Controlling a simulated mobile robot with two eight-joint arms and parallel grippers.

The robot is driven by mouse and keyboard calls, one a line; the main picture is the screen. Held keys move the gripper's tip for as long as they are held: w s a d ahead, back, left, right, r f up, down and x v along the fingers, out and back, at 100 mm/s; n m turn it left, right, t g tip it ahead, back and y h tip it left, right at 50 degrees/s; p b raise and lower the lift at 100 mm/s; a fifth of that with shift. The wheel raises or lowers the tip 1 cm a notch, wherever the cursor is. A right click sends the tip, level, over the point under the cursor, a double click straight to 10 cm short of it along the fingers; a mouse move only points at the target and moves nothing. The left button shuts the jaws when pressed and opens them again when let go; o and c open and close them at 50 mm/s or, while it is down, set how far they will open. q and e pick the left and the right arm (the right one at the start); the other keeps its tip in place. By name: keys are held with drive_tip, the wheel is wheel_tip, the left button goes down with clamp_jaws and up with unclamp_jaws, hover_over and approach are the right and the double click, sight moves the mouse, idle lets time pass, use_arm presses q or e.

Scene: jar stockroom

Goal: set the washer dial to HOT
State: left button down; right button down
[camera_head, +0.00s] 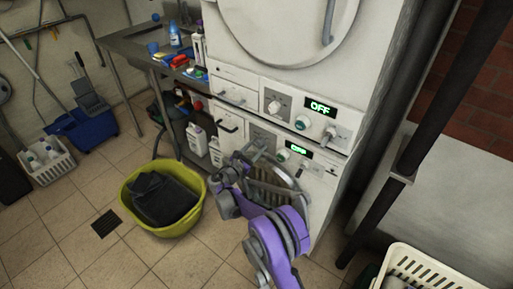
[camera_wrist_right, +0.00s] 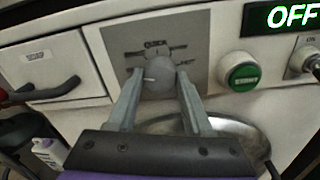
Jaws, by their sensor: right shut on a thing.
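The washer (camera_head: 318,172) is the lower machine of a white stack. Its grey dial (camera_wrist_right: 158,76) sits on a dark grey label plate (camera_wrist_right: 205,48) in the right wrist view. A white mark on the dial points left. In the head view my right gripper (camera_head: 262,148) covers most of the dial. My left gripper is not in view.
A green button (camera_wrist_right: 241,75) and a display reading OFF (camera_wrist_right: 292,15) sit right of the dial, with a drawer handle (camera_wrist_right: 42,92) on the left. A yellow-green tub (camera_head: 133,211) with dark cloth stands on the floor. A white basket (camera_head: 432,268) is at lower right.

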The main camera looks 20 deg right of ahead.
drive_tip(key=m+b, duration=0.1)
drive_tip(key=m, duration=0.2)
drive_tip(key=shift+f, duration=0.1)
drive_tip(key=m, duration=0.3)
drive_tip(key=shift+m+b, duration=0.4)
drive_tip(key=m, duration=0.3)
drive_tip(key=shift+m+h, duration=0.3)
drive_tip(key=shift+m, duration=0.1)
drive_tip(key=m, duration=0.4)
drive_tip(key=shift+m+b, duration=0.3)
drive_tip(key=shift+b, duration=0.05)
drive_tip(key=m, duration=0.3)
drive_tip(key=shift+a+m, duration=0.1)
drive_tip(key=shift+m, duration=0.3)
drive_tip(key=m, duration=0.4)
drive_tip(key=shift+m+g, duration=0.4)
drive_tip(key=m, duration=0.4)
drive_tip(key=shift+w+m+h+p, duration=0.1)
drive_tip(key=shift+m+h+p, duration=0.2)
drive_tip(key=shift+p, duration=0.1)
drive_tip(key=shift+m, duration=1.8)
drive_tip(key=shift+g, duration=0.3)
